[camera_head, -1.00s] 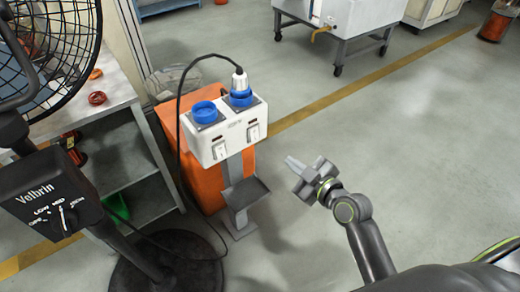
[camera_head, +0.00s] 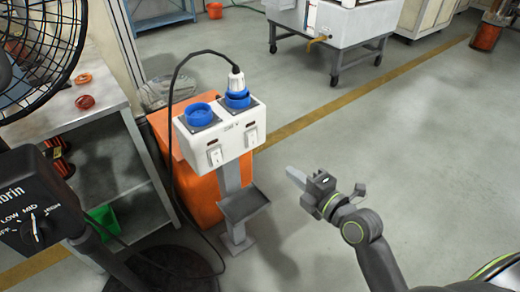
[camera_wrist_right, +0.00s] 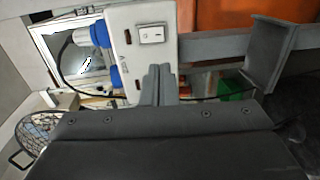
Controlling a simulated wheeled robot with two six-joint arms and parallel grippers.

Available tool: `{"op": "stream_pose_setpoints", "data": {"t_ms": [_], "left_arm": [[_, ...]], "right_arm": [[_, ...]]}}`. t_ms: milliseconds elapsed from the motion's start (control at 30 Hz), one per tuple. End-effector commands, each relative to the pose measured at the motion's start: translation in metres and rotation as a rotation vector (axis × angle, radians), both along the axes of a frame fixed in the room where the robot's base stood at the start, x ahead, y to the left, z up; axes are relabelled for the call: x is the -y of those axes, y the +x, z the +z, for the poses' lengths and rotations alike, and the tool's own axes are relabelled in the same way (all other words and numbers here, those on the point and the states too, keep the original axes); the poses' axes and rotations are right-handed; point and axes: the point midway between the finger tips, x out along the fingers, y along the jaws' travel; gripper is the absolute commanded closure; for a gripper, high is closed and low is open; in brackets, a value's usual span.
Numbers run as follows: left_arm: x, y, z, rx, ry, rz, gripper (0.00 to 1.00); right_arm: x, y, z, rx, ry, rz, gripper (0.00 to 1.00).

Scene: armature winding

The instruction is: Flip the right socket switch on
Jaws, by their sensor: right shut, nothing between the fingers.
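A white socket box (camera_head: 220,143) stands on a grey post, with two blue sockets on top. A white plug (camera_head: 236,80) with a black cable sits in the right socket (camera_head: 238,100). The right switch (camera_head: 251,138) is on the box's front, below that socket; the left switch (camera_head: 215,156) is beside it. In the right wrist view, the right switch (camera_wrist_right: 151,35) shows clear of the fingers; the left one is hidden. My right gripper (camera_head: 295,175) is shut and empty, apart from the box, to its right and lower in the picture. Its fingers (camera_wrist_right: 158,85) point toward the box. My left gripper is out of view.
An orange cabinet (camera_head: 200,190) stands behind the post. A grey ledge (camera_head: 243,203) juts from the post below the box. A fan (camera_head: 38,50) and a shelf table (camera_head: 110,100) are at the left. Open floor lies right of the box.

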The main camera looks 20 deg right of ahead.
Motion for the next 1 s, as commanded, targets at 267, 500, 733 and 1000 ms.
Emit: {"op": "stream_pose_setpoints", "data": {"t_ms": [267, 500, 733, 1000], "left_arm": [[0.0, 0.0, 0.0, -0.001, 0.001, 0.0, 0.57], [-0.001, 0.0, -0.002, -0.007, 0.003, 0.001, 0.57], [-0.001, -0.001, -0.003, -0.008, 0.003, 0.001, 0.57], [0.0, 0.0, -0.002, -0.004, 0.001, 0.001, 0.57]], "right_arm": [[-0.002, 0.007, -0.001, 0.0, 0.003, 0.0, 1.0], [-0.017, 0.045, -0.005, 0.001, 0.006, 0.0, 1.0], [-0.034, 0.091, -0.012, 0.0, 0.004, 0.001, 1.0], [-0.045, 0.124, -0.016, -0.001, 0.003, 0.0, 1.0]]}}
